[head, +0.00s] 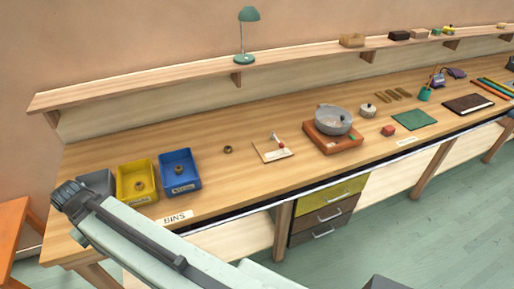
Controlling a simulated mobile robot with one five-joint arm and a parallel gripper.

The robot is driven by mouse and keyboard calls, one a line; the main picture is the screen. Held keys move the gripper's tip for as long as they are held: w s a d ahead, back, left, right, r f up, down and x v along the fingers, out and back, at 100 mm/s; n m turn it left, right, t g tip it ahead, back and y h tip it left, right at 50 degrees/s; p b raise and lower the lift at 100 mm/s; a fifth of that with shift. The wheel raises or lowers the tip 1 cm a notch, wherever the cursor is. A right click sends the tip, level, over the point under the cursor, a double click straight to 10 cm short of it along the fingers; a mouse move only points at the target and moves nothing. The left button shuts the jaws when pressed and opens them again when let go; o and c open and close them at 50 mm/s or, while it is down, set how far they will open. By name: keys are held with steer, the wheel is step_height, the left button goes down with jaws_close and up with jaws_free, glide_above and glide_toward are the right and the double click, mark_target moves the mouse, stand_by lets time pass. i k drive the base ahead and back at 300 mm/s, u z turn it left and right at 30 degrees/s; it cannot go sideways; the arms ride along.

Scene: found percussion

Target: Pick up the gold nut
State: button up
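A small brownish-gold nut (228,150) lies alone on the wooden bench top, right of the blue bin. Another small nut-like piece (139,186) sits in the yellow bin, and one more (180,171) sits in the blue bin. At this size I cannot tell their exact colours apart. My arm reaches in from the bottom to the left end of the bench. My gripper (66,196) is the dark end of it, in front of the grey bin and well left of the loose nut. Its fingers are too small and dark to read.
The yellow bin (121,170), blue bin (194,162) and partly hidden grey bin (98,180) stand at the left. Right of the loose nut are a white card (265,153) and a grey bowl (333,117) on a red-brown block (323,143). A shelf (180,87) runs behind.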

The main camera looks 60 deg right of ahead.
mark_target(227, 149)
steer(key=z, duration=3.35)
steer(key=k, duration=1.85)
steer(key=u, duration=1.05)
steer(key=i, duration=1.5)
steer(key=z, duration=0.05)
